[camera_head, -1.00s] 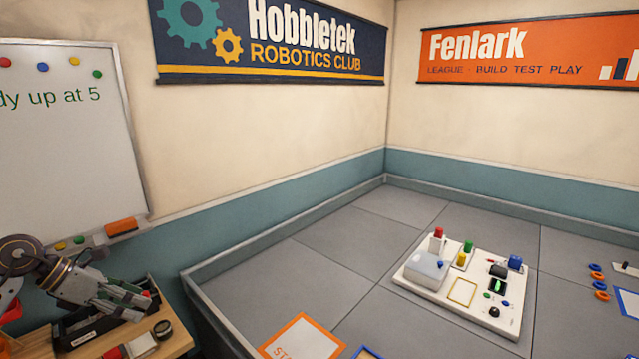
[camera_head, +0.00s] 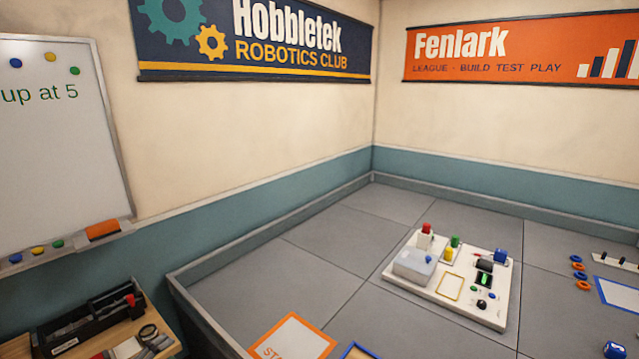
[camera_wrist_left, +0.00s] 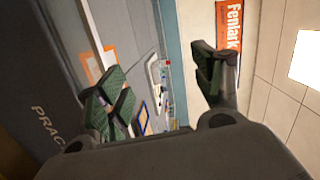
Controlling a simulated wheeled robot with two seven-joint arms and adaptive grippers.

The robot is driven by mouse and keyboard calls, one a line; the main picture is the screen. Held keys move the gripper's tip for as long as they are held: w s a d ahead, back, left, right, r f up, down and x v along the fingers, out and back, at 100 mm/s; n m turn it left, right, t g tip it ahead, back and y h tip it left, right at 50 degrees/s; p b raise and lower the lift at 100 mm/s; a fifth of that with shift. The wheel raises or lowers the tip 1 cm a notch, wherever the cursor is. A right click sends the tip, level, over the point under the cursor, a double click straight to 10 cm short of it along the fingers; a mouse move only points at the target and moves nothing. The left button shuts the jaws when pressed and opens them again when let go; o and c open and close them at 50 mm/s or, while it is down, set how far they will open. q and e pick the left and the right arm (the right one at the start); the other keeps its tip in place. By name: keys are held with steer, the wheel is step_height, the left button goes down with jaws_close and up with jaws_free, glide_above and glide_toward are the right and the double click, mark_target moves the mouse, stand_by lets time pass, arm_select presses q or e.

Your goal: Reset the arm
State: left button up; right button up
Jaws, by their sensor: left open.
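My left gripper (camera_wrist_left: 165,85) shows in the left wrist view with its dark green-padded fingers spread wide apart and nothing between them. It is tilted, so the room appears turned on its side there. Neither gripper shows in the head view now. My right gripper is in no view.
A white board (camera_head: 452,287) with colored buttons and blocks sits on the grey-tiled field. A low wall (camera_head: 205,318) edges the field. A wooden table (camera_head: 168,340) with a black toolbox (camera_head: 85,325) stands at lower left, below a whiteboard (camera_head: 60,150). Blue and orange rings (camera_head: 579,267) lie at right.

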arm_select(q)
steer(key=s+d+f+n+g+y, duration=0.1)
steer(key=s+f+n+g+y, duration=0.15)
steer(key=s+f+n, duration=0.65)
steer(key=s+d+f+n+g+y, duration=0.1)
steer(key=s+f+y, duration=0.2)
steer(key=f, duration=1.2)
steer(key=s+d+f+n+g+y, duration=0.1)
steer(key=s+f+n+y, duration=0.35)
steer(key=f, duration=0.75)
steer(key=s+d+f+n+g, duration=0.2)
steer(key=s+d+f, duration=0.3)
steer(key=s, duration=0.6)
steer(key=s+d+f+n+g+b, duration=0.1)
steer(key=s+d+f+g, duration=0.3)
steer(key=s, duration=0.7)
steer(key=s+d+f+n+g+h, duration=0.1)
steer(key=s+d+f+n+g, duration=0.2)
steer(key=s, duration=0.8)
step_height(320, 180, down, 4)
steer(key=d, duration=0.2)
steer(key=shift+s+d, duration=0.3)
